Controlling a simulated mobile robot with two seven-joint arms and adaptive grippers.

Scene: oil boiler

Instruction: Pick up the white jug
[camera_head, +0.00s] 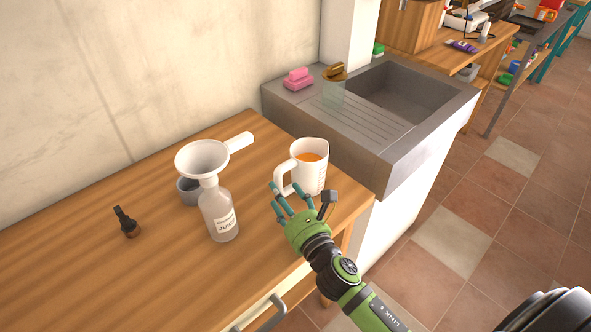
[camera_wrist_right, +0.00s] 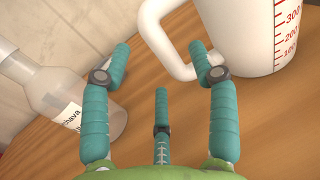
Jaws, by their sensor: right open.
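The white jug (camera_head: 310,172) stands upright near the right end of the wooden table and holds orange liquid. Its handle faces left in the head view. My right gripper (camera_head: 290,200), green with teal fingers, is open just in front of the handle. In the right wrist view the jug (camera_wrist_right: 250,35) is at the upper right, with red measuring marks. There the right gripper (camera_wrist_right: 160,75) has its fingers spread, with one fingertip overlapping the handle; I cannot tell whether they touch. My left gripper is not in view.
A clear labelled bottle (camera_head: 220,215) with a white funnel (camera_head: 203,158) in it stands left of the jug, beside a grey pot (camera_head: 187,190). A small dark bottle (camera_head: 127,222) is farther left. A stone sink (camera_head: 400,95) with a pink sponge (camera_head: 298,80) adjoins the table.

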